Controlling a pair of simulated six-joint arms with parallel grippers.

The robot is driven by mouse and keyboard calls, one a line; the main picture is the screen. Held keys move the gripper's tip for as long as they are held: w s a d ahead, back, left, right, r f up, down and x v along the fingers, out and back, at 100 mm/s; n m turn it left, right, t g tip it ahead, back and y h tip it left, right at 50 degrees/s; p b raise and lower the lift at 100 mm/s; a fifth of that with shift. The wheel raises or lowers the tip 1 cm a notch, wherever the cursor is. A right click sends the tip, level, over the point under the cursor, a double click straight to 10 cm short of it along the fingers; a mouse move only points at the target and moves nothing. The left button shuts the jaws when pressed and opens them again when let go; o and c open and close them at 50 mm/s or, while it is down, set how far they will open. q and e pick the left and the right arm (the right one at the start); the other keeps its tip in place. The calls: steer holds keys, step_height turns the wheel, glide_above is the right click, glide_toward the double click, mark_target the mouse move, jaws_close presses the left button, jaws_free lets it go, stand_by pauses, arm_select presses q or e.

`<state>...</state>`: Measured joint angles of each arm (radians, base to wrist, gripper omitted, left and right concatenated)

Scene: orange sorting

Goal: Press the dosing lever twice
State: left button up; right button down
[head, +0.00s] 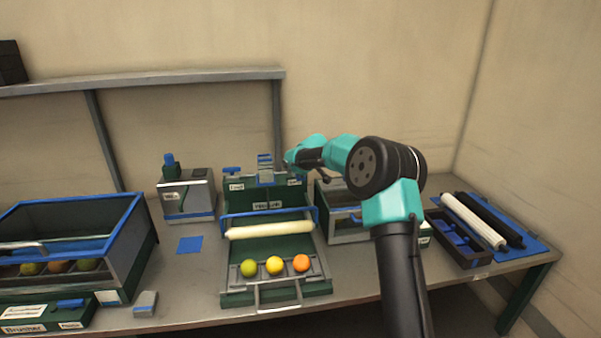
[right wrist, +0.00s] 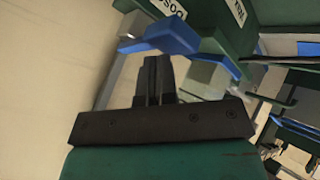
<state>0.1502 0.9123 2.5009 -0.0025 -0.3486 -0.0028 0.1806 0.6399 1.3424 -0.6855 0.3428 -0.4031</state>
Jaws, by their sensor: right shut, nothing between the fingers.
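A blue lever (right wrist: 165,40) on a green housing, beside a white label that I can only partly read, lies just beyond the fingertips in the right wrist view. It looks like the dosing lever. My right gripper (right wrist: 155,75) is shut and empty, its fingers pointing toward the blue lever; I cannot tell whether they touch it. In the head view, the right gripper (head: 289,159) is above the back right of the green station (head: 232,205), near blue parts (head: 265,160) on its top. Another blue-topped part (head: 232,170) stands at its back left. My left gripper is out of view.
A cream roller (head: 270,230) crosses the station, with yellow and orange fruits (head: 275,265) in front. A blue-rimmed bin (head: 130,232) stands left, a grey box (head: 187,195) behind. Black and white rollers (head: 480,220) lie right on a blue mat. A shelf (head: 180,78) runs behind.

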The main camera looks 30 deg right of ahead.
steer(key=shift+f, duration=0.5)
stand_by(0.5)
steer(key=shift+r, duration=0.15)
stand_by(0.4)
steer(key=shift+r, duration=1.75)
steer(key=shift+r, duration=2.5)
